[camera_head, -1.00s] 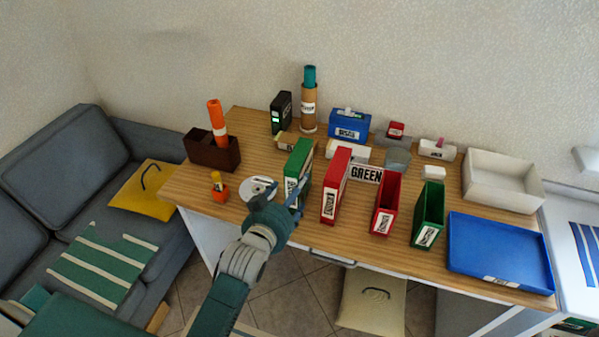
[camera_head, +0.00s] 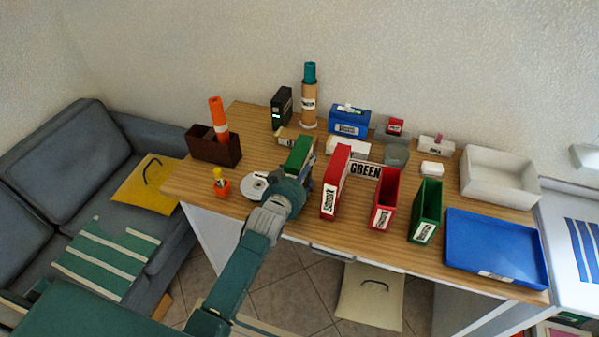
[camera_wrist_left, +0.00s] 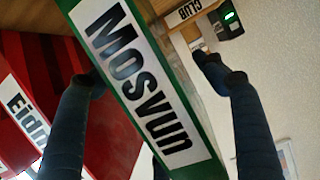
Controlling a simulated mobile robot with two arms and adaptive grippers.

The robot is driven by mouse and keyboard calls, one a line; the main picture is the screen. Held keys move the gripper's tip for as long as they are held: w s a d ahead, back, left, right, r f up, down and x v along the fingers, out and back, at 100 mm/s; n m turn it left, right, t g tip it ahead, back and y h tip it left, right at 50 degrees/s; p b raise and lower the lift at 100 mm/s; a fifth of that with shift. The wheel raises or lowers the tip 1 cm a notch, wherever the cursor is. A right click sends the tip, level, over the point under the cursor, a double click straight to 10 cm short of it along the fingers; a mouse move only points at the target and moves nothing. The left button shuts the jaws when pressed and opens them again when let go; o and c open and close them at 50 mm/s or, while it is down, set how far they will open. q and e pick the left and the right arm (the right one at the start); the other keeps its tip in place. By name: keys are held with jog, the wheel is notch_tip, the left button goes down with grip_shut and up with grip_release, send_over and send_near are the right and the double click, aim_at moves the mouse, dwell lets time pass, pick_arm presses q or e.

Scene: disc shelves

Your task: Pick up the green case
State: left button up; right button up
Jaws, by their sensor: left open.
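The green case (camera_head: 299,153) stands upright on the wooden desk, left of a red case, partly hidden behind my left gripper (camera_head: 297,178). In the left wrist view the green case (camera_wrist_left: 188,143) fills the middle, with a white label reading "Mosvun". The left gripper (camera_wrist_left: 152,75) is open, with one finger on each side of the case; I cannot tell whether either finger touches it. The finger on the picture's left lies between the green case and the red case (camera_wrist_left: 28,75). My right gripper is not in view.
The red case (camera_head: 335,182) stands close to the right. A disc (camera_head: 254,184) lies on the desk to the left. Red (camera_head: 384,200) and green (camera_head: 427,210) open holders and a blue tray (camera_head: 497,247) stand further right. A "GREEN" sign (camera_head: 366,170) is behind.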

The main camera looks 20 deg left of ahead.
pick_arm(q)
jog(key=shift+c, duration=0.3)
jog(key=c, duration=1.5)
jog(key=shift+r, duration=0.15)
